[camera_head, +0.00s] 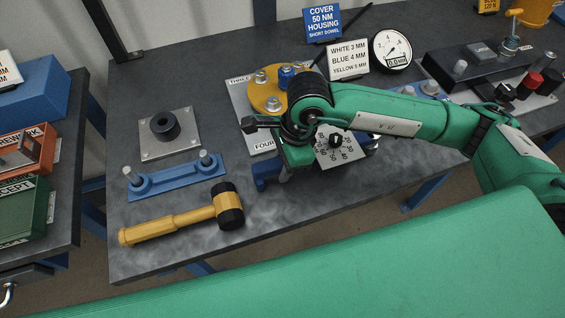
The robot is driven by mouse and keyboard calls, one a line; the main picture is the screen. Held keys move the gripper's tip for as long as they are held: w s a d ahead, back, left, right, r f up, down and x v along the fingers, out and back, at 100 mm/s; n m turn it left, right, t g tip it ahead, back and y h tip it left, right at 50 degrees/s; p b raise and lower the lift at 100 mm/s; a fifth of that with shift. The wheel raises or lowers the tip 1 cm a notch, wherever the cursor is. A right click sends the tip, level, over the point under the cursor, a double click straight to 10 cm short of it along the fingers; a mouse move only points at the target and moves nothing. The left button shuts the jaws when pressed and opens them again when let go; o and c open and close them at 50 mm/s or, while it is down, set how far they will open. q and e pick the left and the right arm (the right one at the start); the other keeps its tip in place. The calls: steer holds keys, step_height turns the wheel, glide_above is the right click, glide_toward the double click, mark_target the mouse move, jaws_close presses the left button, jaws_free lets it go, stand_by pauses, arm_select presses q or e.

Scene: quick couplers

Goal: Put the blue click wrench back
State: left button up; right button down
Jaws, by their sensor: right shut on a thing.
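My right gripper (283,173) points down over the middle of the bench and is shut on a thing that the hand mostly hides. I cannot make out the blue click wrench clearly. A blue bracket-like part (262,178) shows just left of and below the hand; I cannot tell whether it is a stand or part of what I hold. A dial plate with numbers (345,152) lies right beside the hand, partly under my forearm. My left gripper is not in view.
A yellow mallet (185,220) lies at the front left, below a blue plate with two pegs (175,178) and a grey plate with a black ring (168,135). A yellow flange (268,92), a gauge (390,51) and sign cards (348,60) stand behind my arm.

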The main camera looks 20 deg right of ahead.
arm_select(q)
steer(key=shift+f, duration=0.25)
arm_select(e)
steer(key=shift+f, duration=0.2)
stand_by(0.4)
steer(key=c, duration=1)
jaws_free()
steer(key=shift+c, duration=0.2)
arm_select(q)
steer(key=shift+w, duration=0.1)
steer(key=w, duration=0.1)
steer(key=b, duration=0.1)
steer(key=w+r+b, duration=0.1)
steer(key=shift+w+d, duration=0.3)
arm_select(e)
steer(key=v, duration=1.4)
